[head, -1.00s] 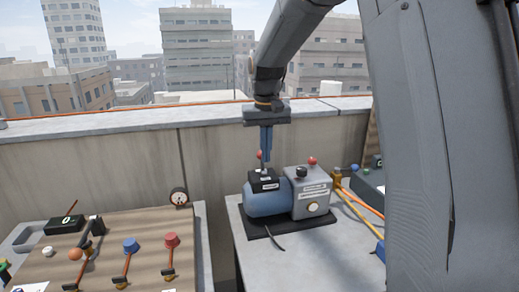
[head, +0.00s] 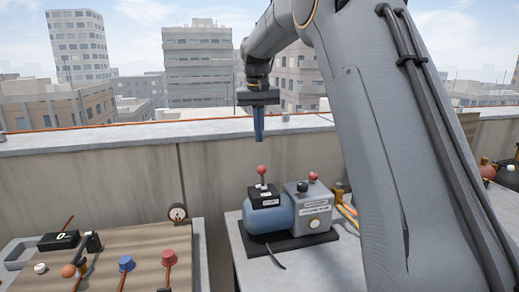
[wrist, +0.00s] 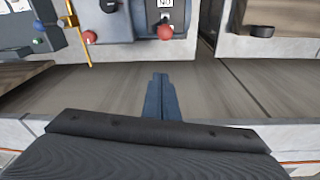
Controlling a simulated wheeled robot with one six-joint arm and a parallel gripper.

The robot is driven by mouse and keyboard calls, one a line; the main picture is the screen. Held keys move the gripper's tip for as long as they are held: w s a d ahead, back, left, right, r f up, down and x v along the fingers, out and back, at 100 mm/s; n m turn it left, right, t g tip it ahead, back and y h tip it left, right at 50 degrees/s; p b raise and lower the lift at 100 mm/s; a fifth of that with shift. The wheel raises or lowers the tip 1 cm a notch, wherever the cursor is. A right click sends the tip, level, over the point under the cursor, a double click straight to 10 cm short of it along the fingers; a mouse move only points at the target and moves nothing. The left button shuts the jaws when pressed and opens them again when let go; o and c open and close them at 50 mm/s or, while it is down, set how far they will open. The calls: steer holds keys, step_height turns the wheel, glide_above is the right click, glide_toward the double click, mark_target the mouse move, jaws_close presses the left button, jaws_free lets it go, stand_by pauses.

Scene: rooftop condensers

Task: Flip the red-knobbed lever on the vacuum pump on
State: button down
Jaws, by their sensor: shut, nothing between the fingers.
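The vacuum pump (head: 270,218) has a blue-grey motor body and a grey box on a black base, on a light table. Its red-knobbed lever (head: 261,171) stands roughly upright from a black switch box (head: 264,195) with small white labels. In the wrist view the red knob (wrist: 164,32) is near the top edge, beyond my fingertips. My gripper (head: 259,139) points down, shut and empty, above the knob with a visible gap in the head view. I cannot tell from the lever's tilt which position it is in.
A second red knob (head: 314,176) and a black knob (head: 302,187) top the grey box. A wooden panel (head: 140,250) with blue and red capped levers stands left. A concrete parapet (head: 110,170) runs behind. Orange hoses are right of the pump.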

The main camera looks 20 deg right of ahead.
mark_target(262, 176)
step_height(262, 176, down, 9)
steer(key=s+p, duration=0.2)
steer(key=p, duration=0.1)
steer(key=shift+s+r+p, duration=0.2)
steer(key=shift+s+p, duration=0.1)
steer(key=shift+p, duration=0.05)
steer(key=shift+s, duration=0.1)
